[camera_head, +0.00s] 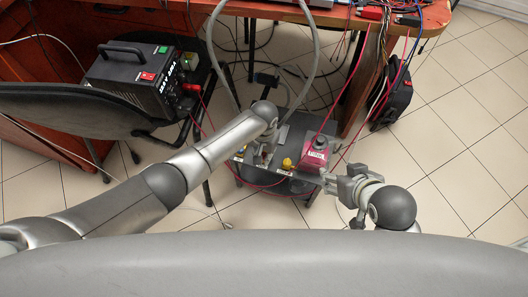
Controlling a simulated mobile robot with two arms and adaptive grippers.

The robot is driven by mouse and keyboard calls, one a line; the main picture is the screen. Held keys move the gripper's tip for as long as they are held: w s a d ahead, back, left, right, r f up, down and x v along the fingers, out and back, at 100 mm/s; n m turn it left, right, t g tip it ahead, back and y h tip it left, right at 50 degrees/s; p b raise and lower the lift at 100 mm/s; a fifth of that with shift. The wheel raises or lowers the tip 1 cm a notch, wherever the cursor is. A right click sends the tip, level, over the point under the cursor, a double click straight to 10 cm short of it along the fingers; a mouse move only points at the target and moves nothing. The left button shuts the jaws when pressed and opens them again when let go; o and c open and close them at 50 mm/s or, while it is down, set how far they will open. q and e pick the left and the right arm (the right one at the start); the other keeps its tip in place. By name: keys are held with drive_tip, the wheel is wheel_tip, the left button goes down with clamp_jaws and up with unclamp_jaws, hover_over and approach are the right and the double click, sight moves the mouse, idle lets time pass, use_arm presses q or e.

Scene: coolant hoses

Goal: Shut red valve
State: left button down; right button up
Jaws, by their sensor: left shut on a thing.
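A dark coolant unit (301,129) stands on the floor below the table. A red block with white lettering (316,153) sits at the right of its top, and a small yellow knob (287,164) is near its front edge. My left gripper (262,157) points down onto the left part of the unit's top. It is shut on a small part there, which the gripper and wrist mostly hide. I cannot make out a red valve handle for certain. My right gripper (344,189) is just right of the unit, near the red block. Its jaw opening is unclear.
A black power box (133,78) stands at the left by a dark chair (70,108). Red cables and grey hoses (213,42) run around the unit. Tiled floor (460,160) is clear to the right.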

sight(264, 155)
use_arm(q)
drive_tip(key=c, duration=1.2)
unclamp_jaws()
drive_tip(key=shift+c, duration=0.2)
wheel_tip(264, 155, up, 12)
